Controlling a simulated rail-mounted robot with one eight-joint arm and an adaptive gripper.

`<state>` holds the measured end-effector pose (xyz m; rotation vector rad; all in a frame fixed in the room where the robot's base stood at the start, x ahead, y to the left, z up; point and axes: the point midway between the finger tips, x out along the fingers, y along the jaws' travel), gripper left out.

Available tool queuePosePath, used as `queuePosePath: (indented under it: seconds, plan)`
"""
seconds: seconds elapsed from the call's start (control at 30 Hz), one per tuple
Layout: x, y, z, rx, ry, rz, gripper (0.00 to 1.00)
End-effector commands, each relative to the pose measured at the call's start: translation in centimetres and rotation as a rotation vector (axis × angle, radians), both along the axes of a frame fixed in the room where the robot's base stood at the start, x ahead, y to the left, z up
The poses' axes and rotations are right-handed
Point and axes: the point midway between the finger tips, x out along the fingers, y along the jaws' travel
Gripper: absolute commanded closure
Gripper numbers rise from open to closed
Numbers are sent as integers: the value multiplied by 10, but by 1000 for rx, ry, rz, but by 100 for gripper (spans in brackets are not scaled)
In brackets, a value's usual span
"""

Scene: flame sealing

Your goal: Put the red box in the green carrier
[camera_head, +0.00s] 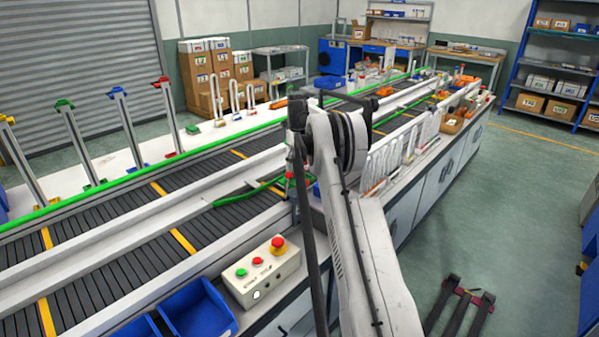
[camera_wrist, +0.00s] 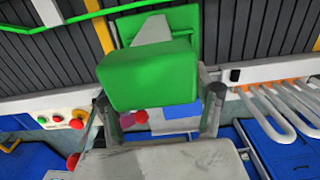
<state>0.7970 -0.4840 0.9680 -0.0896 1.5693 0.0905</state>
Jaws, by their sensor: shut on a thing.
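My gripper (camera_wrist: 160,108) is shut on a green block-shaped piece (camera_wrist: 150,78), with one finger at each side of it. A wider green plate with a pale grey part (camera_wrist: 152,30) shows just beyond the block, above the conveyor. In the head view, a green piece (camera_head: 240,197) shows over the near edge of the conveyor, left of my arm; most of my gripper is hidden there. I cannot tell whether these green parts are the carrier. I cannot make out a red box for certain. Small red and purple bits (camera_wrist: 141,116) show below the block, too partial to name.
The slatted conveyor (camera_head: 90,285) with yellow stripes runs past my arm. A control box (camera_head: 260,272) with a red stop knob and blue bins (camera_head: 200,312) stand at the front. White racks (camera_head: 385,160) stand right of my arm. Coloured-top posts (camera_head: 75,140) line the far side.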

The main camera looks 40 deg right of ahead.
Motion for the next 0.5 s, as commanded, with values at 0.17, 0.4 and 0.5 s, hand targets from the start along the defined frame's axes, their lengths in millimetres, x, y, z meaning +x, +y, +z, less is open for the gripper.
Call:
queuePosePath:
  seconds: [0.17,0.4,0.5]
  plan:
    - [0,-6,-6,0,0,0,69]
    - [0,-6,-35,0,0,0,69]
    - [0,-5,-43,0,0,0,69]
